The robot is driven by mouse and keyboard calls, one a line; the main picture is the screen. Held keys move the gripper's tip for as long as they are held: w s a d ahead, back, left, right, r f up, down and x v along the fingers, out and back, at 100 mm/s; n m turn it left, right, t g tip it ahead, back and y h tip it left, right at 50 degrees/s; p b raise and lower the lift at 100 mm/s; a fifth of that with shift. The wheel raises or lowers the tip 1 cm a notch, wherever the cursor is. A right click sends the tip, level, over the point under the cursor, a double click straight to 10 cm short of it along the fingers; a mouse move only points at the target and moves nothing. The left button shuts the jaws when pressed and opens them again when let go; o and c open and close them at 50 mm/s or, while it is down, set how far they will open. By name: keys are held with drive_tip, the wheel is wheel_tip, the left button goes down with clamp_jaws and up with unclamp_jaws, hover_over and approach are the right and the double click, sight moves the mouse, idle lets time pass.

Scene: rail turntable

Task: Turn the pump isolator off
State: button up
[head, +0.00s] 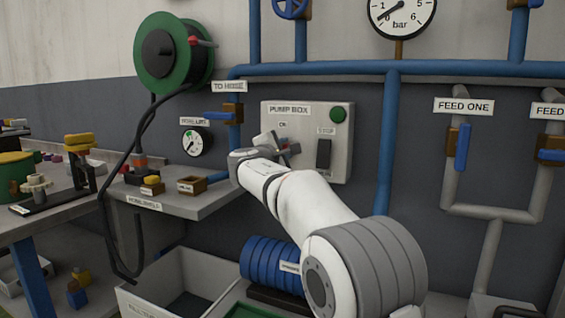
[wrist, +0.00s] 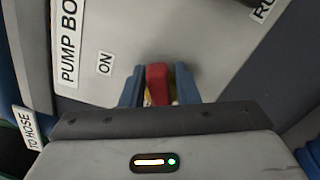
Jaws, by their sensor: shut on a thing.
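The pump box (head: 343,165) is a light grey panel box on the wall, with a "PUMP BOX" label and an "ON" label. The wrist view shows the box face (wrist: 130,45) tilted. The pump isolator is a red handle (wrist: 157,82) with some yellow below it, close to the "ON" label (wrist: 105,63). My gripper (wrist: 158,88) has its two blue-grey fingers on either side of the red handle and is shut on it. In the head view my gripper (head: 284,147) is at the left part of the box and hides the isolator. The handle's lower part is hidden.
On the box's right are a dark switch (head: 323,153) and a green round button (head: 337,115). A blue pipe (head: 386,140) runs down beside the box. A valve with a blue lever (head: 217,115) sits to its left. A shelf (head: 190,205) is at lower left.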

drive_tip(key=m+b, duration=0.2)
drive_tip(key=f+m+b, duration=0.1)
drive_tip(key=b, duration=0.1)
drive_tip(key=shift+f+m, duration=0.15)
drive_tip(key=shift+m, duration=0.25)
drive_tip(key=shift+m+b, duration=0.45)
drive_tip(key=shift+m, duration=0.15)
drive_tip(key=o, duration=0.8)
drive_tip(key=shift+c, duration=0.2)
drive_tip(key=v, duration=0.8)
